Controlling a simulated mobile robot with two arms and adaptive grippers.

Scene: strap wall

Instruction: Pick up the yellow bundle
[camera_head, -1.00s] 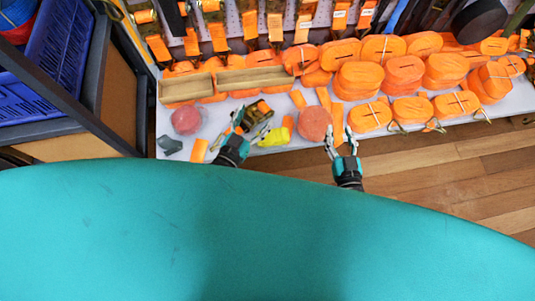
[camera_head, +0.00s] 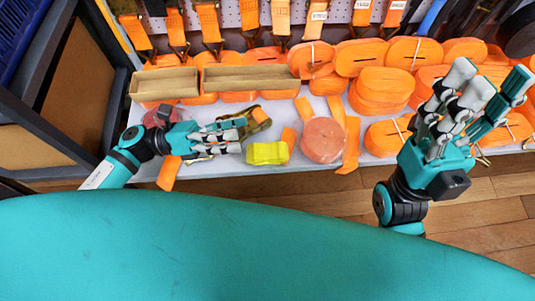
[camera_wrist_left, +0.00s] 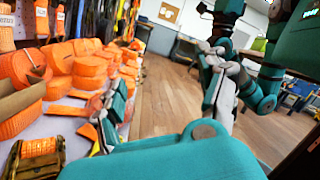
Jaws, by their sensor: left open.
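The yellow bundle (camera_head: 267,153) lies on the white shelf in the head view, left of a round salmon-coloured roll (camera_head: 323,140). My left gripper (camera_head: 241,132) is open, its fingers pointing right, just left of the bundle and seemingly empty. A ratchet buckle (camera_head: 256,121) lies behind its fingertips and is partly covered. My right gripper (camera_head: 490,92) is raised at the right with its fingers spread, and nothing shows between them.
Several orange strap rolls (camera_head: 382,90) fill the shelf behind and to the right. Two shallow cardboard trays (camera_head: 264,78) stand behind the left gripper. Orange straps with buckles hang at the back. Wooden floor (camera_head: 340,207) lies open in front of the shelf.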

